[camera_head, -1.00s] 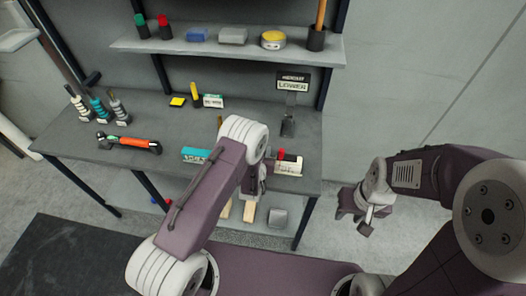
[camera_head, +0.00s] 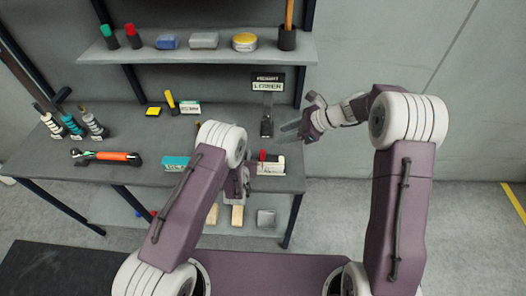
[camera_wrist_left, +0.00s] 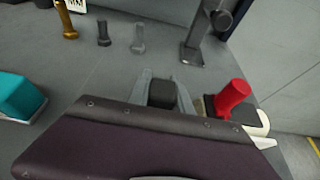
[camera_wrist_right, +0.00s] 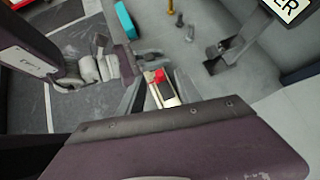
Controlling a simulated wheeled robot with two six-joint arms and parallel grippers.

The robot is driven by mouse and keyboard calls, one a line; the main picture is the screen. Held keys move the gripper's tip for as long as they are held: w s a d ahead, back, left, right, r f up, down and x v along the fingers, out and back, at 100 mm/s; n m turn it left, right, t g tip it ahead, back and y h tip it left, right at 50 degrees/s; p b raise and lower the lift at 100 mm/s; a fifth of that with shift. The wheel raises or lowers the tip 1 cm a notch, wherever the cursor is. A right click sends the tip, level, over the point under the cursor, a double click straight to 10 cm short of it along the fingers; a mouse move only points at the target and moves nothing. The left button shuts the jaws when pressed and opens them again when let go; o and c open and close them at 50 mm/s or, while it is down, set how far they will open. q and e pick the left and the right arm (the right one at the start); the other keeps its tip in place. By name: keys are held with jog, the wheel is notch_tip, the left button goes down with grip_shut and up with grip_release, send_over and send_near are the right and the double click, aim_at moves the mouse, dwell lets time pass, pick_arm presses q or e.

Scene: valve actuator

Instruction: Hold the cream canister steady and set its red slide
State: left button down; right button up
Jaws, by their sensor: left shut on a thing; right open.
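The cream canister (camera_head: 270,168) lies near the table's front right edge, with a dark part and a red slide (camera_head: 262,156) on it. In the left wrist view the red slide (camera_wrist_left: 232,97) stands right of my left gripper (camera_wrist_left: 165,88), whose fingers are shut on a dark block-like part beside the canister's cream body (camera_wrist_left: 262,124). My left arm hides much of this grip in the head view. My right gripper (camera_head: 290,132) is open and empty, above the table's right edge. In the right wrist view the canister (camera_wrist_right: 163,92) shows between its fingers, farther off.
A sign reading LOWER (camera_head: 268,82) stands on a post behind the canister. A teal box (camera_head: 175,163) lies left of my left arm, and an orange-handled tool (camera_head: 107,157) farther left. A shelf (camera_head: 200,50) with several items hangs above. The floor right of the table is clear.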

aim_at(264, 151)
jog(key=a+f, duration=0.2)
jog(key=f, duration=0.2)
jog(key=w+a+f, duration=0.1)
jog(key=a+f, duration=0.2)
jog(key=f, duration=0.1)
jog(key=a+f, duration=0.2)
jog(key=f, duration=0.2)
jog(key=shift+w+a, duration=0.2)
jog(key=shift+w, duration=0.1)
jog(key=shift+c, duration=0.3)
grip_shut()
dwell(0.7)
